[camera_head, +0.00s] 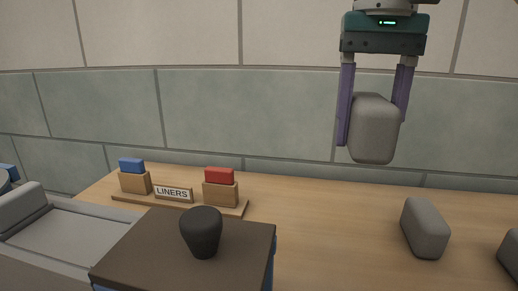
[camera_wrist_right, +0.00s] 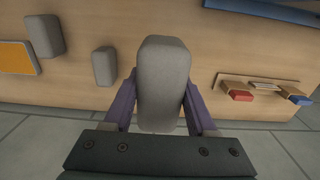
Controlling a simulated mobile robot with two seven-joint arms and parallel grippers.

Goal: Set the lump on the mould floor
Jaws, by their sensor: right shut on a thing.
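My right gripper (camera_head: 375,105) is shut on a grey, round-edged lump (camera_head: 374,130) and holds it upright, high above the table at the right. In the right wrist view the lump (camera_wrist_right: 163,80) sits between the purple fingers (camera_wrist_right: 160,105). A pale grey open container (camera_head: 75,232) with a recessed floor is at the lower left of the head view, well apart from the lump; I cannot tell if this is the mould. Beside it stands a box with a flat brown top (camera_head: 150,250), blue sides and a dark knob (camera_head: 203,232). My left gripper is not in view.
Two more grey lumps (camera_head: 425,228) (camera_head: 510,253) lie on the wooden table (camera_head: 330,235). A LINERS rack (camera_head: 174,194) holds a blue-topped block (camera_head: 134,178) and a red-topped block (camera_head: 220,190). An orange panel (camera_wrist_right: 15,57) shows in the wrist view. A tiled wall (camera_head: 250,110) stands behind.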

